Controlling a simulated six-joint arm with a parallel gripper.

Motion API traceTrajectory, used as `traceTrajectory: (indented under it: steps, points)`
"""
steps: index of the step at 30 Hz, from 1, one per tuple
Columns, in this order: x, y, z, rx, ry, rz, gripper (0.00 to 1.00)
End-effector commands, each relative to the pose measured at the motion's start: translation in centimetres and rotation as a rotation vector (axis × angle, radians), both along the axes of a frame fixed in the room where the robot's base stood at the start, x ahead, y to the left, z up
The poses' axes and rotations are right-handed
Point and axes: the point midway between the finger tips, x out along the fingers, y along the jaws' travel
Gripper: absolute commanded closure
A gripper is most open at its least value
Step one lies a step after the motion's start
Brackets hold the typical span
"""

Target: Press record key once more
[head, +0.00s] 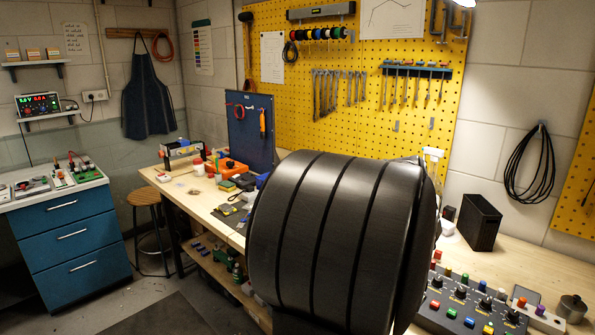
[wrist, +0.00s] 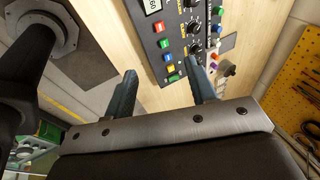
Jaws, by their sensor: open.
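A dark control panel (head: 465,305) with a row of coloured keys and several black knobs sits on the bench at the lower right of the head view. It also shows at the top of the wrist view (wrist: 181,50). A red key (head: 435,304) is at the left end of its front row; it shows in the wrist view too (wrist: 158,28). I cannot read which key is marked record. My gripper (wrist: 162,72) is open and empty, its two fingers apart with the near end of the panel between and beyond them. In the head view my arm hides the gripper.
A black upright box (head: 481,222) stands behind the panel. A small grey metal cylinder (head: 571,308) is at its right. Bare wooden bench top (head: 545,268) lies behind the panel. My large dark arm link blocks the middle of the head view.

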Motion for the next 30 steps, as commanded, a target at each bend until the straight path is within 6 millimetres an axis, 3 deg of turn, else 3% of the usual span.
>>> traceTrajectory:
  steps: [1, 7, 8, 30]
  points:
    - [0.00, 0.00, -0.01, 0.000, 0.000, 0.000, 0.59]
    - [0.00, 0.00, -0.01, 0.000, 0.000, 0.000, 0.98]
    - [0.00, 0.00, -0.01, 0.000, 0.000, 0.000, 1.00]
    - [0.00, 0.00, -0.01, 0.000, 0.000, 0.000, 1.00]
